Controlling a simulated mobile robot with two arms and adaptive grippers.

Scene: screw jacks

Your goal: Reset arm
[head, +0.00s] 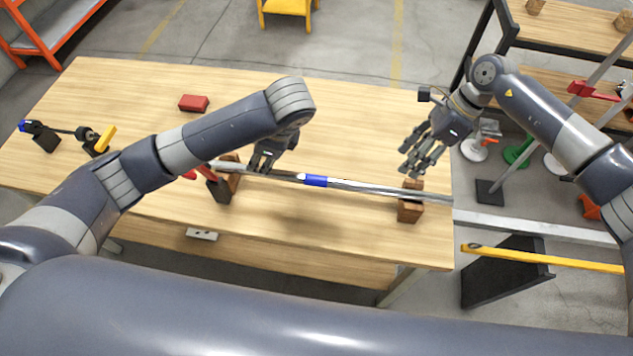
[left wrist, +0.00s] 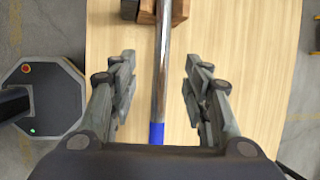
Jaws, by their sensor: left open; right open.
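My left gripper (head: 268,163) is over the wooden table (head: 350,110), just above a long metal rod (head: 365,188) with a blue band (head: 316,181). In the left wrist view, the left gripper (left wrist: 158,75) is open, with the rod (left wrist: 163,70) running between its fingers without being gripped. The blue band (left wrist: 156,133) shows near the palm. My right gripper (head: 414,167) is open and empty, above the table's right part near the rod's right end.
Wooden blocks (head: 410,203) support the rod, one near each end. A red box (head: 194,103) and small tools (head: 92,138) lie on the left of the table. A wooden shelf (head: 570,28) and several stands are at the right.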

